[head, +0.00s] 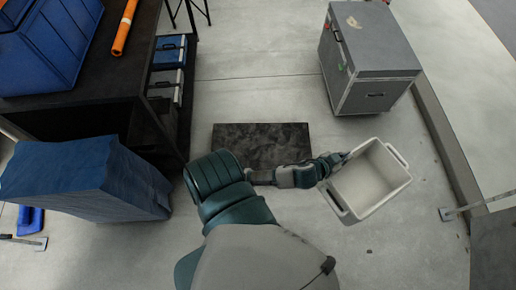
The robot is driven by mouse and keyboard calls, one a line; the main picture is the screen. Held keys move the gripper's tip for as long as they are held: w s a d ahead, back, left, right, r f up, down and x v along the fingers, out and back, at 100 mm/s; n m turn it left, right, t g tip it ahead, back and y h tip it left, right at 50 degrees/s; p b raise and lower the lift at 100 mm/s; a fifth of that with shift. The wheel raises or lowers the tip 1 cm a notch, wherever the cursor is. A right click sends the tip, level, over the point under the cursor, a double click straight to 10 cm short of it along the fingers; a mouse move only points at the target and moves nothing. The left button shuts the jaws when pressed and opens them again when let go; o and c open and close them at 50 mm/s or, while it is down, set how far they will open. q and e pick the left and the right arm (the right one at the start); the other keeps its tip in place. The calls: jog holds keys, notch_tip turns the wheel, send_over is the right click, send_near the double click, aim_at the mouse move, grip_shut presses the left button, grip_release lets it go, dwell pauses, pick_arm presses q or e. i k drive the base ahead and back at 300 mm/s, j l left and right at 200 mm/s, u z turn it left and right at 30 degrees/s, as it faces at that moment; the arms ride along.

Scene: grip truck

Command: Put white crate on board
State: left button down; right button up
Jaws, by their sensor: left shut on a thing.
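The white crate (386,174) is an empty, open-topped box with a handle at each end, right of centre in the head view. My left gripper (338,162) is shut on its left side, near the upper left corner. The crate is tilted a little, and it appears held above the floor. The dark board (262,140) lies flat on the floor, left of the crate, and my left arm covers part of its lower edge. The crate is apart from the board in the picture. My right gripper is not in view.
A grey flight case (374,52) stands behind, at the upper right. A black shelf (125,70) with blue bins and toolboxes stands at left. A blue covered block (85,180) is at lower left. A raised kerb (448,140) runs along the right. Floor around the board is clear.

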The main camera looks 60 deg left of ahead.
aim_at(238, 149)
jog(key=j+u, duration=0.15)
jog(key=u, duration=1.35)
jog(key=i+j, duration=0.3)
jog(key=i, duration=0.15)
jog(key=i+j+u, duration=0.15)
jog(key=i+j, duration=0.15)
jog(key=i, duration=0.15)
